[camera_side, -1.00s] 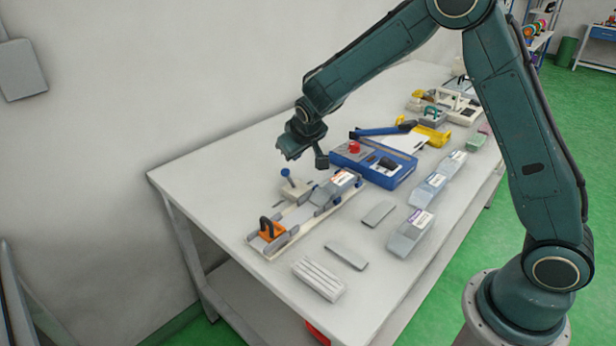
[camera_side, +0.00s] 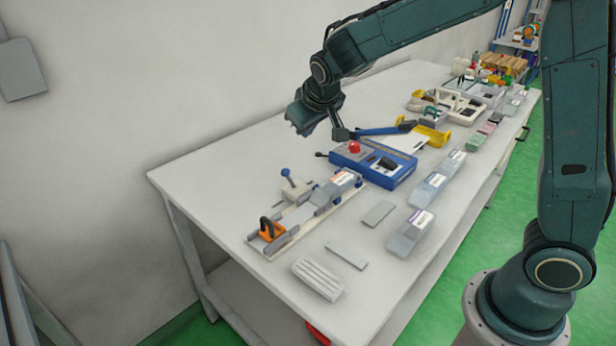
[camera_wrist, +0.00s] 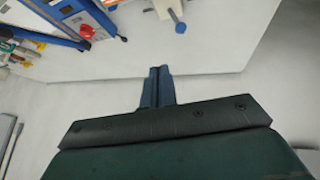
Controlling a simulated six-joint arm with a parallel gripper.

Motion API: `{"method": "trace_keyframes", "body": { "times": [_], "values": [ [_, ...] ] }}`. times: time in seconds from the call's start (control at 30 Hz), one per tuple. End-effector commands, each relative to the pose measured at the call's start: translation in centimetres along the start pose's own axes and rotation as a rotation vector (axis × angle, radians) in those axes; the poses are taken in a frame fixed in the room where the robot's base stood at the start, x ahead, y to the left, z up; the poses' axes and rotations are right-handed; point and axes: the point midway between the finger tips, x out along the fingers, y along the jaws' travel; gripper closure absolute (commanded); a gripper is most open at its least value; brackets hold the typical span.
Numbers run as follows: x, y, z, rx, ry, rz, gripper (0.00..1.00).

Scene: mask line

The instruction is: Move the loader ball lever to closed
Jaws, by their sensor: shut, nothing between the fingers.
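The loader ball lever (camera_side: 286,174) is a short stalk with a blue ball, tilted up and left from a pale block (camera_side: 295,189) beside the loader rail (camera_side: 285,239). In the wrist view its blue ball (camera_wrist: 180,27) shows at the top, right of centre, with part of the pale block (camera_wrist: 163,7). My gripper (camera_side: 296,127) is above the table's back edge, higher than the ball and clear of it. In the wrist view my gripper (camera_wrist: 158,72) is shut, its fingers together and empty.
A blue machine (camera_side: 375,164) with a red button and a long blue handle (camera_side: 378,131) stands right of the lever. An orange clamp (camera_side: 271,230) sits at the rail's near end. Grey blocks (camera_side: 410,231) lie to the right. The table's left corner is clear.

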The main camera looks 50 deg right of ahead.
Motion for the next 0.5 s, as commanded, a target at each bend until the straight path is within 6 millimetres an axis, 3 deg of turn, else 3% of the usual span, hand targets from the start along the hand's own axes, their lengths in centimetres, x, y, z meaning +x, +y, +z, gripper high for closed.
{"method": "trace_keyframes", "body": {
  "times": [0.2,0.5],
  "values": [
    [-1.38,-0.25,0.08,0.000,0.000,0.000,1.00],
    [-1.49,-0.25,0.10,0.001,0.000,0.001,1.00]
  ]
}}
